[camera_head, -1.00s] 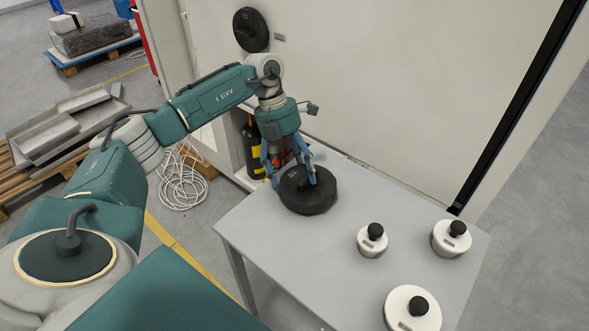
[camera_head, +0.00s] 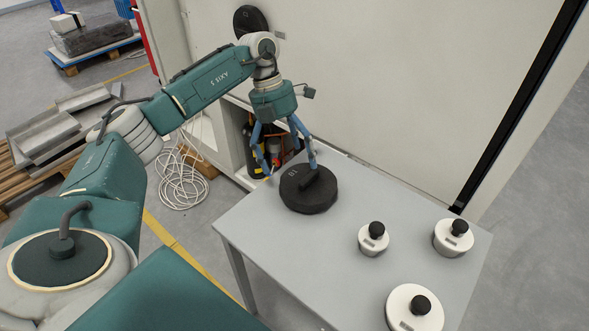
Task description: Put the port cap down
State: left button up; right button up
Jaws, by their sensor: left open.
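The port cap (camera_head: 308,197), a dark round disc with a raised bar handle, lies flat on the grey table (camera_head: 345,205) near its far left corner. My left gripper (camera_head: 291,171) is open, with its blue fingers spread just above the cap. The fingers look clear of the handle, and one fingertip overlaps the cap's top in the picture. My right gripper is not in view.
A white wall panel (camera_head: 400,90) rises behind. A similar dark cap (camera_head: 246,19) is on that panel.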

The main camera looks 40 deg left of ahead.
pick_arm(q)
jog(key=b+v, duration=0.1)
jog(key=v, duration=0.7)
